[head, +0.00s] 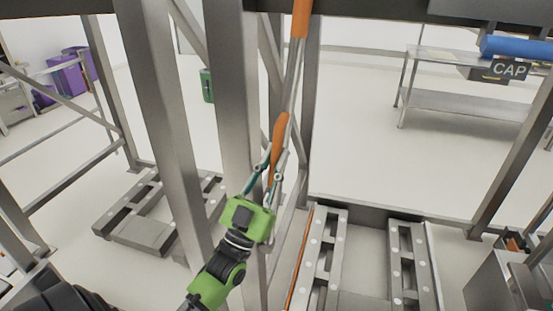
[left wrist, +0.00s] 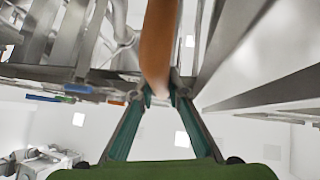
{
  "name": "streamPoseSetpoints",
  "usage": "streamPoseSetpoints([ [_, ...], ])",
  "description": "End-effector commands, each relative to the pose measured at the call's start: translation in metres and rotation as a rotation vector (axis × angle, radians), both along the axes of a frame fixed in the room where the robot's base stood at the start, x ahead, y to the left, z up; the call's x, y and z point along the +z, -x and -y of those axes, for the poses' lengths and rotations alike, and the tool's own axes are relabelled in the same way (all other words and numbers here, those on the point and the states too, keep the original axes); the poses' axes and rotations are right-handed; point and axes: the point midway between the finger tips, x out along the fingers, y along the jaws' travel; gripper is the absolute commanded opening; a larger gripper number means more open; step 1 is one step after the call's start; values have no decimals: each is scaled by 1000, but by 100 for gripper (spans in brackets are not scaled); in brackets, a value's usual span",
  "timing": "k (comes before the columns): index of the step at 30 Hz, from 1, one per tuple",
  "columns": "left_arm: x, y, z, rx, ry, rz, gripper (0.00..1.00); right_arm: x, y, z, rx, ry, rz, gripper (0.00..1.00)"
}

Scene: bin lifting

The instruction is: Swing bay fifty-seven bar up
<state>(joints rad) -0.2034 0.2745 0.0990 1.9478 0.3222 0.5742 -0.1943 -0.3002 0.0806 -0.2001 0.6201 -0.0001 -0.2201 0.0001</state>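The bar (head: 292,75) is a grey metal rod that slopes up beside the steel posts. It has an orange handle (head: 279,135) at its lower end and an orange section (head: 301,18) at the top. My left gripper (head: 272,165) comes up from below, with its fingers on both sides of the lower handle. In the left wrist view the orange handle (left wrist: 158,45) runs down between the green fingertips (left wrist: 160,94), which look pressed against it. No bay number is readable. My right gripper is out of view.
Steel posts (head: 237,100) stand close to the left of my gripper. Low metal rails (head: 325,260) lie on the right and a similar frame (head: 140,225) on the left.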

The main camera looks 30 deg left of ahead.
Motion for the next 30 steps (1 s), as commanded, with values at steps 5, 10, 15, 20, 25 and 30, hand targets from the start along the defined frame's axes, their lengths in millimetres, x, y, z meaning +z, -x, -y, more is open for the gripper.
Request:
streamPoseSetpoints([
  [5, -2, -1, 0, 0, 0, -5, 32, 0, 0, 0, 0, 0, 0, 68],
  [10, -2, -1, 1, -1, -1, -4, 32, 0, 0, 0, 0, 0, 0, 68],
  [15, -4, 2, 1, -1, -1, -4, 32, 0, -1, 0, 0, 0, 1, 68],
  [20, -21, 17, 1, -1, 1, -10, 32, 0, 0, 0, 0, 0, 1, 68],
  [25, -47, 44, 1, 0, 0, -12, 32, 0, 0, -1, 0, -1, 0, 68],
  [30, -69, 69, 0, 0, 1, -10, 32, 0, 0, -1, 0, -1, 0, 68],
])
